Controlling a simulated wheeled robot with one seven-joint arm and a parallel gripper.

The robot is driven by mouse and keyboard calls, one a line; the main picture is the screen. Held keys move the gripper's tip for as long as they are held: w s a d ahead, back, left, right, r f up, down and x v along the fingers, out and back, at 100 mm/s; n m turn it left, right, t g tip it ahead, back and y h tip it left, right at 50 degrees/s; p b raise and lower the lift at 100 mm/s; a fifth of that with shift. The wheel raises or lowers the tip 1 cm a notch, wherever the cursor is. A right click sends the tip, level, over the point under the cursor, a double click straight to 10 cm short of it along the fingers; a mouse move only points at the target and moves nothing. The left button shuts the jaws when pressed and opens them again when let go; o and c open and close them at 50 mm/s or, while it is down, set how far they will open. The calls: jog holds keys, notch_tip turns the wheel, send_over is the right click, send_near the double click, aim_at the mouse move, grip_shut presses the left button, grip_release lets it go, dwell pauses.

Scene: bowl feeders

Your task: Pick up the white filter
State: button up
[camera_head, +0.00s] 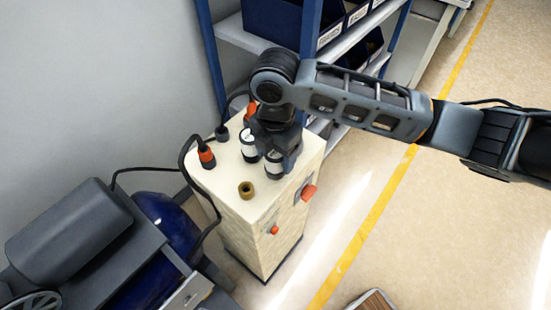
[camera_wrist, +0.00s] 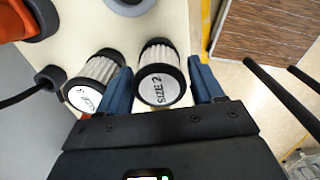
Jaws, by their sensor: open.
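Two white pleated filters with black end caps stand side by side on top of a cream cabinet (camera_head: 223,178). One filter (camera_wrist: 160,80), marked "SIZE 2", stands between my fingers in the wrist view; it appears to be the right one (camera_head: 273,164) in the head view. The other filter (camera_head: 248,147) stands close on its left, just outside my left finger in the wrist view (camera_wrist: 96,80); its label is partly hidden. My gripper (camera_wrist: 160,68) is open, pointing down, with one blue finger on each side of the "SIZE 2" filter. Gaps beside it look narrow.
A brass ring (camera_head: 246,190) lies nearer on the cabinet top. An orange-and-black connector (camera_head: 206,155) with a cable stands at its left. Orange knobs (camera_head: 309,192) stick out from the side. A blue-framed shelf (camera_head: 212,60) is behind; a dark machine (camera_head: 68,232) is at left.

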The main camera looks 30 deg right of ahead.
jog(key=shift+f, duration=1.2)
jog(key=shift+c, duration=0.5)
jog(key=c, duration=0.8)
jog(key=shift+r, duration=0.1)
jog(key=shift+c, duration=0.2)
